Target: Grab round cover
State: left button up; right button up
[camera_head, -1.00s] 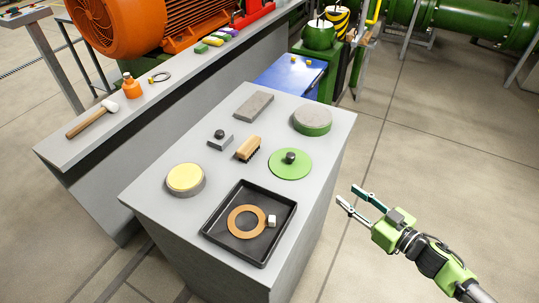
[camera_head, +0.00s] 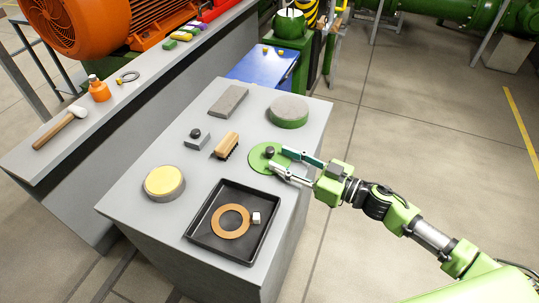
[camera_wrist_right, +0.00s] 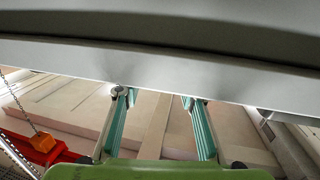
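The round cover (camera_head: 256,162) is a flat green disc with a black knob (camera_head: 269,152), lying on the grey table in the head view. My right gripper (camera_head: 278,158) reaches over the disc from the right. Its two fingers are apart, with their tips just right of the knob and covering part of the disc. I cannot tell whether they touch it. In the right wrist view the two fingers (camera_wrist_right: 159,98) are spread with nothing visible between them; the cover does not show clearly there. My left gripper is not in view.
The grey table (camera_head: 140,215) also bears a black tray (camera_head: 195,228) with an orange ring (camera_head: 218,228), a yellow-topped disc (camera_head: 163,180), a brush (camera_head: 227,143), a grey block (camera_head: 229,100), a small knobbed block (camera_head: 196,140) and a green-sided round piece (camera_head: 288,110).

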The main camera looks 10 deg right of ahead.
aim_at(270, 149)
jog(key=p+x, duration=0.1)
jog(key=x, duration=0.4)
jog(key=shift+w+r, duration=0.15)
jog(key=shift+w, duration=0.15)
jog(key=shift+d, duration=0.1)
grip_shut()
jog(key=shift+r, duration=0.1)
